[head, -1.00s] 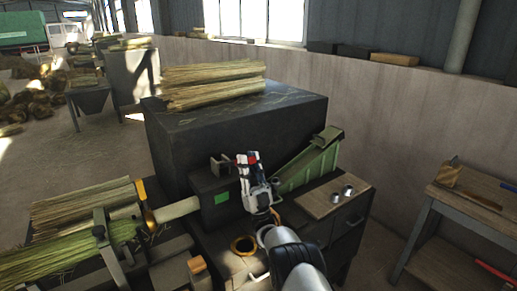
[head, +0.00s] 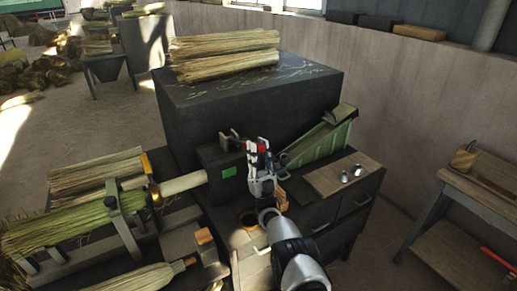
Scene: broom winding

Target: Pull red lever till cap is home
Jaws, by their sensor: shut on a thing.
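My gripper (head: 262,147) is at the front of the dark machine housing (head: 214,158), right of its green panel (head: 228,172). Something red shows at its fingertips, which I take for the red lever (head: 251,146); the gripper hides most of it. The gripper is shut on it. A pale cylinder (head: 182,185) sticks out from the housing's left side towards a bundle of green broom straw (head: 62,226) held in a metal cradle (head: 126,222). An orange-yellow ring (head: 154,191) sits at the cylinder's left end. I cannot tell which part is the cap.
A large dark cabinet (head: 200,115) carrying straw bundles (head: 223,52) stands behind. A green chute (head: 322,142) and a wooden board (head: 328,178) with two small metal pieces are to the right. A workbench (head: 447,215) stands far right, with floor between.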

